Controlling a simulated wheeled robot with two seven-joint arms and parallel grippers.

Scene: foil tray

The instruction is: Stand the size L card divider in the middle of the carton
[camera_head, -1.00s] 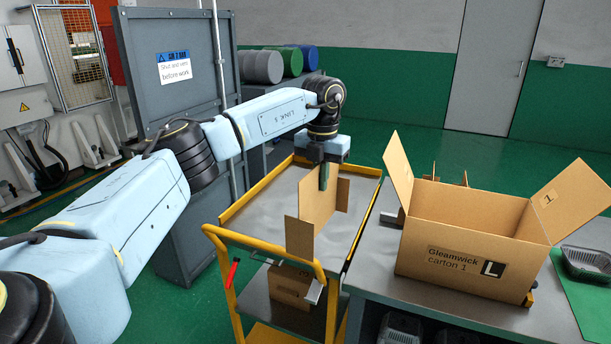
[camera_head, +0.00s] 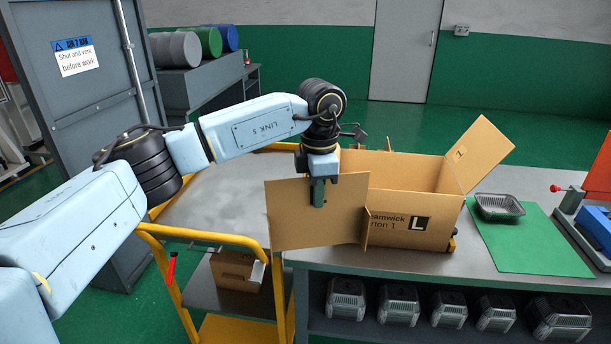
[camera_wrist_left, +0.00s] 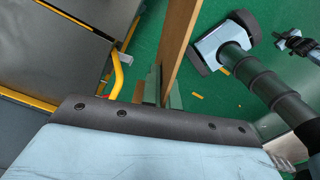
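The card divider (camera_head: 290,225) is a flat brown panel held upright in the head view, over the bench's left end. No size letter shows on it. My left gripper (camera_head: 318,192) is shut on its upper edge. In the left wrist view the divider (camera_wrist_left: 181,40) stands edge-on between the fingers (camera_wrist_left: 162,92). The open carton (camera_head: 408,228), marked L, stands on the bench just right of the divider, which overlaps its left end in the picture. Its right flap (camera_head: 474,155) is raised. The carton's inside floor is hidden. My right gripper is not seen.
A yellow-railed cart (camera_head: 205,238) stands left of the bench, with a small box (camera_head: 236,270) on its lower shelf. A foil tray (camera_head: 499,206) lies on a green mat (camera_head: 540,240) right of the carton. Several trays sit below. A red-and-blue device (camera_head: 596,220) is at far right.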

